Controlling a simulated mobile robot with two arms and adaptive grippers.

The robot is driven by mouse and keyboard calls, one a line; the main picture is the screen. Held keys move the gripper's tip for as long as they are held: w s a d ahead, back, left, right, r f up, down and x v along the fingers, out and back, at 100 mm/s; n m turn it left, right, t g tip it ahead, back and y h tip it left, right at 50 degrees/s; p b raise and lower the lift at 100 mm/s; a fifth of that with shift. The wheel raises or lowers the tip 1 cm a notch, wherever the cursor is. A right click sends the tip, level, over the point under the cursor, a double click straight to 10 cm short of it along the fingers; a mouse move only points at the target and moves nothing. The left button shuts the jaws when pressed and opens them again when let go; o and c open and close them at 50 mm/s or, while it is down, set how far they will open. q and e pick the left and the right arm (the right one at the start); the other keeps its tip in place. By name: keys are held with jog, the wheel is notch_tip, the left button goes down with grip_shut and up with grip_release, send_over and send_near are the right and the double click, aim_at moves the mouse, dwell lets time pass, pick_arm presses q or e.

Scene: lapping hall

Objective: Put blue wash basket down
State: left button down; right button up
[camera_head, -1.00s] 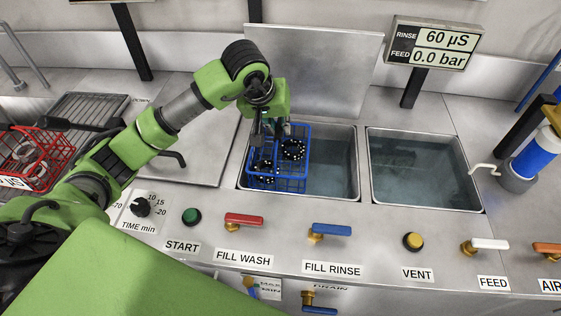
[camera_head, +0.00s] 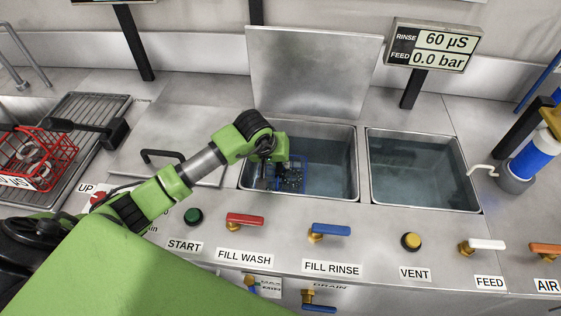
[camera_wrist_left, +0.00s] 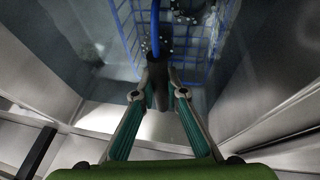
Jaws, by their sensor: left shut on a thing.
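The blue wash basket (camera_head: 294,178) is down inside the left tank (camera_head: 336,176), at its left side, and looks to be under the water. It holds dark round parts with light dots. My left gripper (camera_head: 272,176) reaches into the tank and is shut on the basket's handle. In the left wrist view the gripper (camera_wrist_left: 158,92) is closed around the handle's dark grip, with the blue basket (camera_wrist_left: 196,45) beyond it. Whether the basket touches the tank floor cannot be told. My right gripper is not in view.
A second tank (camera_head: 420,180) with water is to the right. A raised lid (camera_head: 312,75) stands behind the left tank. A red basket (camera_head: 40,152) sits on a rack at the left. Valve levers and labels line the front panel, including the red lever (camera_head: 244,219).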

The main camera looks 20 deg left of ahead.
pick_arm(q)
jog(key=shift+r, duration=0.1)
jog(key=c, duration=2)
grip_release()
jog(key=shift+c, duration=0.2)
jog(key=v, duration=1.2)
jog(key=shift+b, duration=0.4)
